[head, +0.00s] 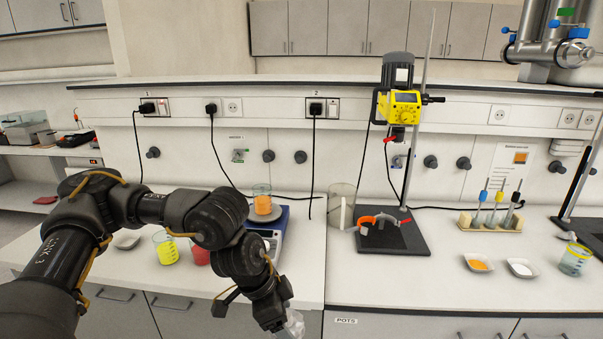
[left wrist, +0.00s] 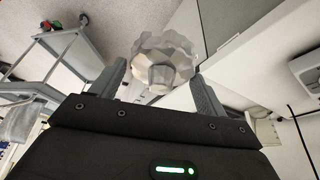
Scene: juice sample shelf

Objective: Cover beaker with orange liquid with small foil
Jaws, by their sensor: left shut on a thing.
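The beaker with orange liquid (head: 262,203) stands upright on a round plate of a blue and white device at the back of the left bench. Its top looks uncovered. My left gripper (head: 287,322) hangs at the bottom of the head view, in front of the bench and well apart from the beaker. It is shut on the small foil (left wrist: 163,58), a crinkled silvery cap between the two fingers in the left wrist view. Only a bit of the foil (head: 295,324) shows in the head view. My right gripper is out of view.
Beakers with yellow (head: 166,252) and red liquid (head: 199,256) stand left of the device (head: 282,218), partly behind my arm. An empty clear container (head: 341,207) and a stirrer stand (head: 398,245) are to its right. The right bench front is mostly clear.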

